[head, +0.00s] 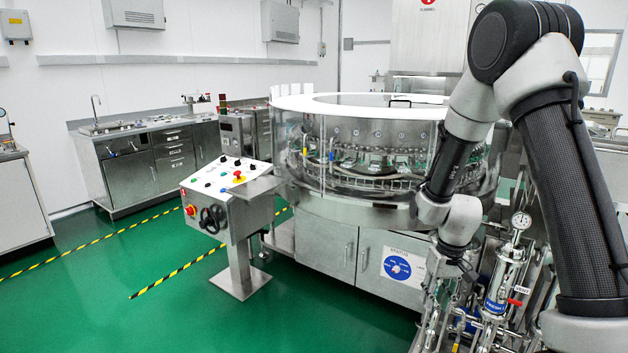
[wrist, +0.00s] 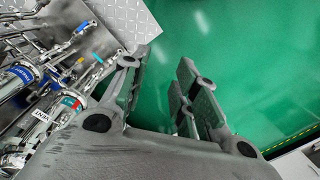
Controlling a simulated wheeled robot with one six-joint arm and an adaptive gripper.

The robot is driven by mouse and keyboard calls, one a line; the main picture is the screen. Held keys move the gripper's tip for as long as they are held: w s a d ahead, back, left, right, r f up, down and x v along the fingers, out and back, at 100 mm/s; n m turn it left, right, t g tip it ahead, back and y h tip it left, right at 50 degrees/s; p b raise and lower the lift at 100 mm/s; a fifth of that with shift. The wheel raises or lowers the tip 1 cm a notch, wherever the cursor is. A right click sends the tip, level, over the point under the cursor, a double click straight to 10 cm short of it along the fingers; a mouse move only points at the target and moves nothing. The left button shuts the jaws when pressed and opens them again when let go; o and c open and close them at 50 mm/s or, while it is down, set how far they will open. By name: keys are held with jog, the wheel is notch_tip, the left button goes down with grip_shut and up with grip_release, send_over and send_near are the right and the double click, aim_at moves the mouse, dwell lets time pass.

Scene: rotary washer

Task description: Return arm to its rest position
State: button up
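My gripper (wrist: 165,68) shows in the wrist view with its two grey fingers spread apart. Nothing is between them but a view of the green floor. In the head view my arm bends down from the upper right, and its wrist hangs in front of the rotary washer (head: 345,207). The gripper end there is hard to make out against the pipes, so its exact distance from them cannot be told. The washer is a round steel machine with a white top ring and clear sides.
Steel pipework with a gauge (head: 521,220) and a red-handled valve (head: 514,302) stands close to my arm; pipes (wrist: 60,55) also fill the wrist view's left. A control panel (head: 222,190) on a pedestal stands left of the washer. Green floor (head: 120,290) is open at left.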

jog(key=s+d+r+t, duration=0.1)
jog(key=s+r, duration=0.6)
jog(key=r, duration=0.3)
jog(key=s+d+r+t, duration=0.2)
jog(key=s+r, duration=0.5)
jog(key=r, duration=0.2)
jog(key=s+d+r+t+h, duration=0.1)
jog(key=s+d+r, duration=0.1)
jog(key=s+r, duration=0.4)
notch_tip(320, 180, up, 5)
jog(key=shift+s+d+f+m+t, duration=0.15)
jog(key=shift+s+m+t, duration=0.15)
jog(key=shift+s+m, duration=0.1)
